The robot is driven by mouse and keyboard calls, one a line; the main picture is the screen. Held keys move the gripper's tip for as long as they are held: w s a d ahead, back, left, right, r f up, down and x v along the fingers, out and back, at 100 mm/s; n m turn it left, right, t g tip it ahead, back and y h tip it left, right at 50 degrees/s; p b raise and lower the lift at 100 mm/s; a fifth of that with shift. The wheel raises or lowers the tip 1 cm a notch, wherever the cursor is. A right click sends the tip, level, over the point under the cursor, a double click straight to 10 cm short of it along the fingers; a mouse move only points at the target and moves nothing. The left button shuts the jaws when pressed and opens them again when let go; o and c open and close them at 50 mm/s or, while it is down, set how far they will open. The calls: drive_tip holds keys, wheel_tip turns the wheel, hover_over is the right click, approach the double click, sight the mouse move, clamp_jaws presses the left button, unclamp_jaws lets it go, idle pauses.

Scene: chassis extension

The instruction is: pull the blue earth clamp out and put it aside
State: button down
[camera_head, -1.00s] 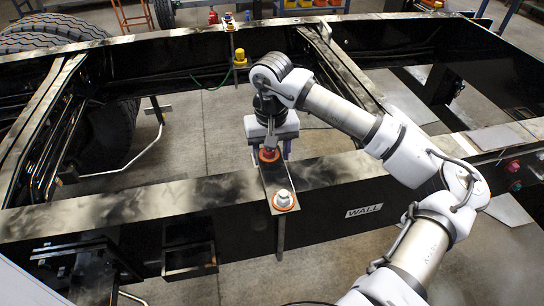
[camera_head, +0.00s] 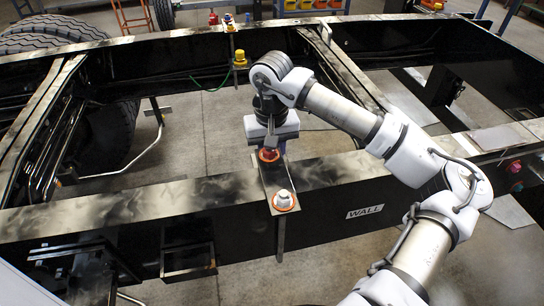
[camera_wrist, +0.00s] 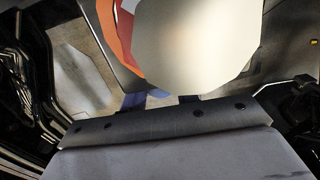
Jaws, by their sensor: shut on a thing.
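My gripper (camera_head: 270,147) points down at the near chassis rail, behind a plate standing across it. Most of the clamp is hidden by my gripper's body and by a large pale part in front. An orange-red ringed fitting (camera_head: 268,155) sits right in front of my gripper on the plate.
A white-topped fitting with an orange ring (camera_head: 284,200) stands on the plate's near end. The near rail (camera_head: 130,203) is clear on its left. A yellow fitting (camera_head: 239,58) with a green cable stands by the far rail. A tyre (camera_head: 115,130) lies between the rails.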

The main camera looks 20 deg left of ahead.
drive_tip(key=shift+r, duration=0.1)
drive_tip(key=shift+r+p, duration=1.05)
drive_tip(key=shift+r, duration=1.85)
